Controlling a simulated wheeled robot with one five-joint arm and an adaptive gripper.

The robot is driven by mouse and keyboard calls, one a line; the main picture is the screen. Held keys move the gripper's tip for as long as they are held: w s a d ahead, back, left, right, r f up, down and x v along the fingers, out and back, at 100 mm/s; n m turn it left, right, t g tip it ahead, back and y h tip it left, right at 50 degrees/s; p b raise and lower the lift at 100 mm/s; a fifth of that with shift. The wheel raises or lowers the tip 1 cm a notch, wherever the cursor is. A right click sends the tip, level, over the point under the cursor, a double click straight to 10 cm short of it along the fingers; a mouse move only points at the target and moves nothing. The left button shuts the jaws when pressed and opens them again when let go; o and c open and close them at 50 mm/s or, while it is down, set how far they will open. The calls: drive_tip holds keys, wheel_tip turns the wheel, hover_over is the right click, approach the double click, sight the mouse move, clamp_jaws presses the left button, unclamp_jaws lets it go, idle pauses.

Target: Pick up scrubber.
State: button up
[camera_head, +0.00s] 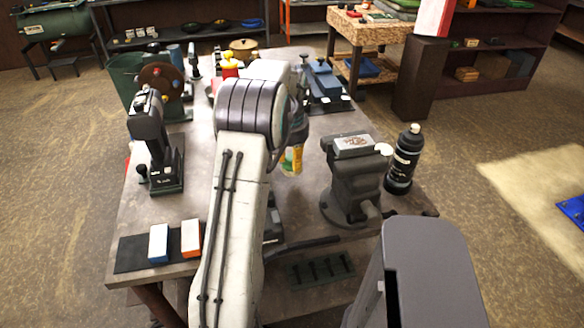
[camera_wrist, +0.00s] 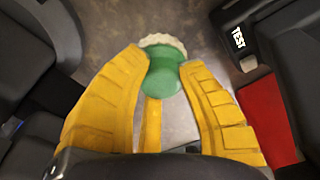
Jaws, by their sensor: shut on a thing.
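The scrubber (camera_wrist: 163,75) shows in the wrist view, with a green round head, a pale bristle rim at its far edge and a narrow yellow piece towards me. My gripper (camera_wrist: 163,75) has its two yellow fingers closed on the sides of the green head. In the head view, my gripper (camera_head: 291,160) hangs at the end of my arm over the middle of the workbench, left of the vise. A little green and yellow shows there, but my arm hides most of it. I cannot tell whether the scrubber touches the bench.
The workbench (camera_head: 120,215) holds a dark vise (camera_head: 352,185), a black bottle (camera_head: 403,160) at the right edge, a black machine (camera_head: 157,145) at left and two small blocks (camera_head: 158,243) at the front left. A red thing (camera_wrist: 266,115) lies at right in the wrist view.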

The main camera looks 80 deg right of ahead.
sight(292, 157)
wheel_tip(292, 157, up, 23)
drive_tip(key=p, duration=0.5)
drive_tip(key=shift+r+p, duration=0.2)
drive_tip(key=shift+p, duration=0.15)
drive_tip(key=o, duration=0.6)
drive_tip(key=shift+c, duration=0.2)
clamp_jaws()
